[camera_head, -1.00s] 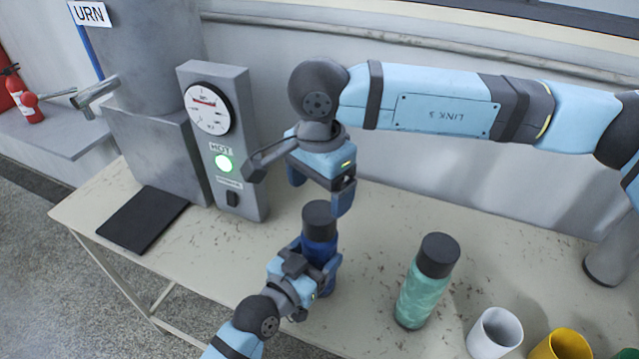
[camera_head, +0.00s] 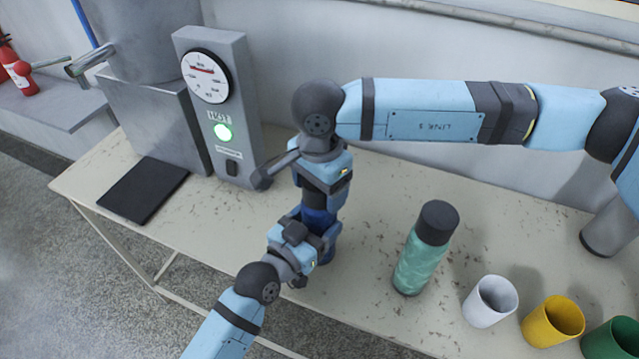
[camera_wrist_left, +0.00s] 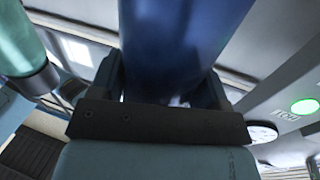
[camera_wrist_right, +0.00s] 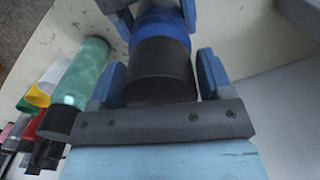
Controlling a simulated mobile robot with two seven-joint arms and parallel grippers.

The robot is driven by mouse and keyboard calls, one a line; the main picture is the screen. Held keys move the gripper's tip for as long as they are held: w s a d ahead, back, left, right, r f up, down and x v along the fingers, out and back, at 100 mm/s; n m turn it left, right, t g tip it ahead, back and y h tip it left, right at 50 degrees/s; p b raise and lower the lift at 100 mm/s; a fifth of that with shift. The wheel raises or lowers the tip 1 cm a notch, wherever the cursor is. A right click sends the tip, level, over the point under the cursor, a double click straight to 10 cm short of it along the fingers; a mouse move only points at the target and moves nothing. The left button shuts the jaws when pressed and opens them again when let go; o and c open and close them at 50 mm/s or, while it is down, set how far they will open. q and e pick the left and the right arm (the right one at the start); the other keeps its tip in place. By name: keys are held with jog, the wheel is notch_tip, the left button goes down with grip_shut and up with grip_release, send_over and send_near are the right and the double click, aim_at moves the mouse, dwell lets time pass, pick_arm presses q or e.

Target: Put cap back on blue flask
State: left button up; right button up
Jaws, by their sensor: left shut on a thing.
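The blue flask (camera_head: 319,217) stands upright on the table, partly hidden by both grippers. My left gripper (camera_head: 316,240) is shut on its body; the flask also fills the middle of the left wrist view (camera_wrist_left: 180,45). The black cap (camera_wrist_right: 160,72) sits at the top of the flask, in line with it; whether it is seated fully cannot be told. My right gripper (camera_head: 322,190) is above the flask, pointing down, with its fingers on either side of the cap. Whether those fingers press on the cap is unclear.
A teal flask with a black cap (camera_head: 425,250) stands to the right. White (camera_head: 490,302), yellow (camera_head: 553,322) and green (camera_head: 612,342) cups are at the front right. The urn's gauge panel (camera_head: 222,110) and a black mat (camera_head: 143,190) are to the left.

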jog(key=c, duration=0.6)
jog(key=shift+m, duration=0.9)
jog(key=o, duration=1.1)
notch_tip(320, 180, up, 12)
jog(key=shift+r, duration=0.1)
pick_arm(q)
jog(key=o, duration=1.8)
jog(key=shift+s, duration=0.1)
